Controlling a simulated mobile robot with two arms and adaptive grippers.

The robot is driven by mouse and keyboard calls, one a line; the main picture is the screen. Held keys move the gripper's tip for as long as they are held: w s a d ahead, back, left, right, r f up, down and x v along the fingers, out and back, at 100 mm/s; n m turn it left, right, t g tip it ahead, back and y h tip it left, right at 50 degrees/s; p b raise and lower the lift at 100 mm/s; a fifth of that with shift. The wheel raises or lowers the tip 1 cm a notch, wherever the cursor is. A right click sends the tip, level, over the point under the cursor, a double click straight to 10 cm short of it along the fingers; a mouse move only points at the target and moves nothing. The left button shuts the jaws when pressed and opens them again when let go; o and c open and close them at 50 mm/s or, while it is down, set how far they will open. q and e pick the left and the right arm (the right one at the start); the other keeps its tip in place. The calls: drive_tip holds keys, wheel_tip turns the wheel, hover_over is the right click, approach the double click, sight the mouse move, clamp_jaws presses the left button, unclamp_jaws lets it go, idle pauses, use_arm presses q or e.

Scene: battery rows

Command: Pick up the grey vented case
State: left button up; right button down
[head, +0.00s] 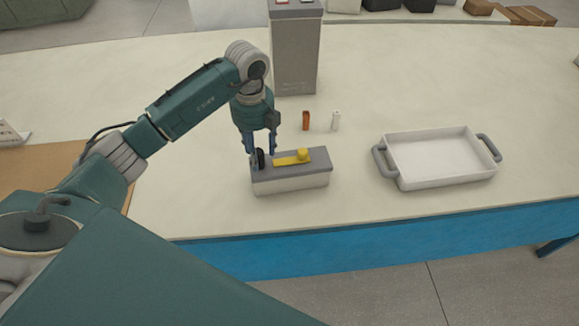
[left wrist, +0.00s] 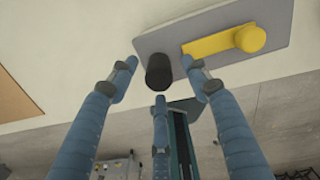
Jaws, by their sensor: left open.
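A low box with a dark grey top and paler sides (head: 290,182) sits on the table near its front edge. A black upright knob (head: 260,158) and a yellow lever (head: 291,160) are on its top. Vent slots cannot be made out on it. My left gripper (head: 260,146) points down over the left end of this box and is open. In the left wrist view its fingers (left wrist: 160,70) stand apart around the black knob (left wrist: 158,72), with no clear grip on it; the yellow lever (left wrist: 225,41) lies beside the right finger. My right gripper is not in view.
A tall grey box (head: 295,55) stands behind. A small orange cylinder (head: 306,121) and a white one (head: 336,121) stand between the boxes. A white tray with grey handles (head: 437,180) is on the right. A brown board (head: 35,170) lies left.

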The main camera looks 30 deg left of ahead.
use_arm(q)
drive_tip(key=shift+f, duration=1.15)
clamp_jaws()
drive_tip(key=shift+w+r, duration=0.1)
